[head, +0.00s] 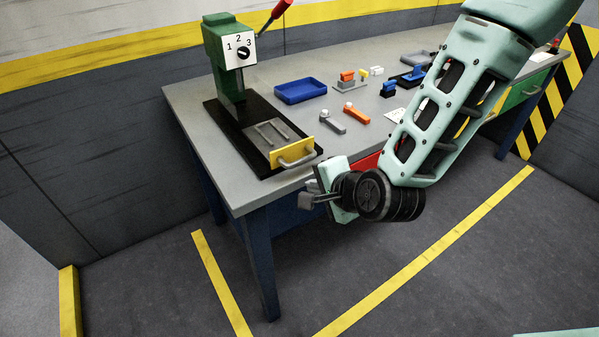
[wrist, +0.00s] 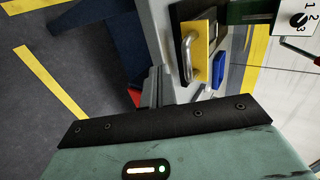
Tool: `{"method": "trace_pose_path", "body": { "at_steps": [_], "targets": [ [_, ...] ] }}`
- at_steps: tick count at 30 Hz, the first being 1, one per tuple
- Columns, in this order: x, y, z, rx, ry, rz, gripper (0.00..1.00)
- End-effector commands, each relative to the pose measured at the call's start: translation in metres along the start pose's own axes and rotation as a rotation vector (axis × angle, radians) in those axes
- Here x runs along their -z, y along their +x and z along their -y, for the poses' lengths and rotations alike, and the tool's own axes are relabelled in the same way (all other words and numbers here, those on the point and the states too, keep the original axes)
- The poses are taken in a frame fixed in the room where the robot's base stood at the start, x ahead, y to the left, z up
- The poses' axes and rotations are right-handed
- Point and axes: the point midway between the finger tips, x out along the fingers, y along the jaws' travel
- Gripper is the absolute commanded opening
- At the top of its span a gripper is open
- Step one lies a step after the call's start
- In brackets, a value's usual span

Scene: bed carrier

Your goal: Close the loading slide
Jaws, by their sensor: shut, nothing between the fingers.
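The loading slide has a yellow front plate (head: 292,151) with a grey bar handle (head: 297,161). It sits at the front end of a black base (head: 222,118) under a green press (head: 229,50), near the table's front left edge. A grey metal fixture lies between the press and the plate, and the plate stands well out from the press column. My gripper (head: 308,196) is shut and empty, lower than the tabletop, in front of the table edge and apart from the handle. The wrist view shows the yellow plate (wrist: 208,38) and handle (wrist: 187,60) beyond my gripper fingers (wrist: 152,88).
A blue tray (head: 301,90), a grey part (head: 332,121), an orange part (head: 357,114) and several small blocks lie on the grey table (head: 195,97). A red-tipped lever (head: 277,14) sticks out from the press. Floor in front of the table is clear, with yellow lines.

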Motion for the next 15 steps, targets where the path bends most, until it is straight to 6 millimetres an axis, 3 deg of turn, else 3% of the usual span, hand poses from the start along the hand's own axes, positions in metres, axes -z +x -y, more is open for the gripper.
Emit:
{"method": "trace_pose_path", "body": {
  "at_steps": [4,9,15],
  "targets": [
    [0.000,0.029,0.000,-0.002,0.001,0.000,0.00],
    [-0.001,0.044,0.021,0.002,-0.001,0.000,0.00],
    [0.000,0.054,0.029,0.000,-0.001,-0.001,0.00]
  ]
}}
